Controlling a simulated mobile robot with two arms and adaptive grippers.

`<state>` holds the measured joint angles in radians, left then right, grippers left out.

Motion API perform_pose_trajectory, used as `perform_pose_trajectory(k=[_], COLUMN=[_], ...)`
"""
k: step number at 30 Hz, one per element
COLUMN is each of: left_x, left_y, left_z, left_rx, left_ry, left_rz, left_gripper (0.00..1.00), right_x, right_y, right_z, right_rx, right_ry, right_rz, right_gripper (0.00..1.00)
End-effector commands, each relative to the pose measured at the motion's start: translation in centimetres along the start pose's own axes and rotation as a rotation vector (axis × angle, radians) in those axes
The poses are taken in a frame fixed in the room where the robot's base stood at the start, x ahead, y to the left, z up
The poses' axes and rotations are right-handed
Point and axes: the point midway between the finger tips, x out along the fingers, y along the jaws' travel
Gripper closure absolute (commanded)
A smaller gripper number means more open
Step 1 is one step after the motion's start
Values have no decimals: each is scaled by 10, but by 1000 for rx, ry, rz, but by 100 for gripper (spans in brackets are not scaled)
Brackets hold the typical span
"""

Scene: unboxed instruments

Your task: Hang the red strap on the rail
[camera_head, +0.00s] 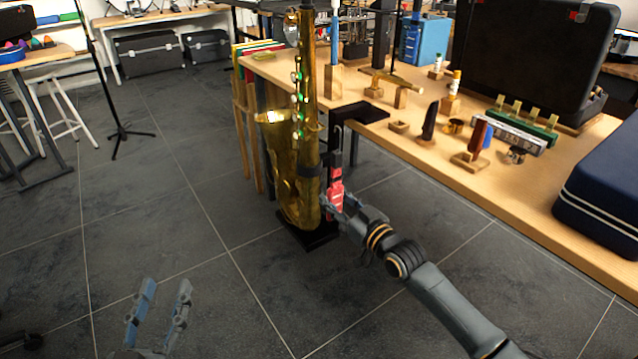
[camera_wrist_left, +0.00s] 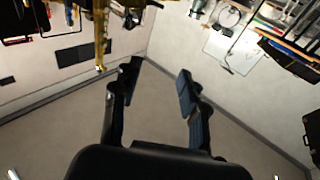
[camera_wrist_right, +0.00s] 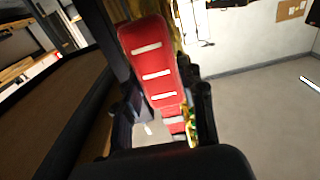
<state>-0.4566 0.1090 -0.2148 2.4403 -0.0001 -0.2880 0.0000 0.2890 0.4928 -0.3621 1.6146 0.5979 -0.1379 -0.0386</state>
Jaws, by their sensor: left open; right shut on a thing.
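The red strap (camera_head: 336,188) hangs upright beside the gold saxophone (camera_head: 298,165), below a black bracket (camera_head: 358,113) at the table's edge. This bracket may be the rail; I cannot tell for sure. My right gripper (camera_head: 337,207) is shut on the strap's lower part. In the right wrist view the strap (camera_wrist_right: 155,72) shows red with white bars and rises between the fingers. A thin metal piece shows above the strap; whether it touches the bracket is unclear. My left gripper (camera_head: 162,292) is open and empty over the floor at the lower left.
The saxophone stands on a black base (camera_head: 308,236) close to my right gripper. The wooden table (camera_head: 430,160) carries small instruments on blocks, a black case (camera_head: 530,60) and a blue case (camera_head: 604,190). The floor at left is mostly clear.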

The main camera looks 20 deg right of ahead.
Motion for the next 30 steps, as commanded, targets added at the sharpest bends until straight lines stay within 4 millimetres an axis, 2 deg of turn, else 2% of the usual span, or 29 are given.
perform_pose_trajectory(k=[15, 25, 28, 30], left_x=[-6, -8, -7, -7], left_y=[-3, -4, -4, -4], left_z=[27, 30, 30, 29], left_rx=[2, 2, 2, 2], left_ry=[-145, -156, -154, -152], left_rz=[-8, -9, -10, -10], left_gripper=[57, 57, 57, 57], right_x=[-8, -8, -12, -18], right_y=[0, -1, -12, -30], right_z=[-1, 0, 2, 5], right_rx=[0, 0, 5, 8], right_ry=[1, 1, 0, 1], right_rz=[0, -1, -8, -18], right_gripper=[88, 88, 88, 88])
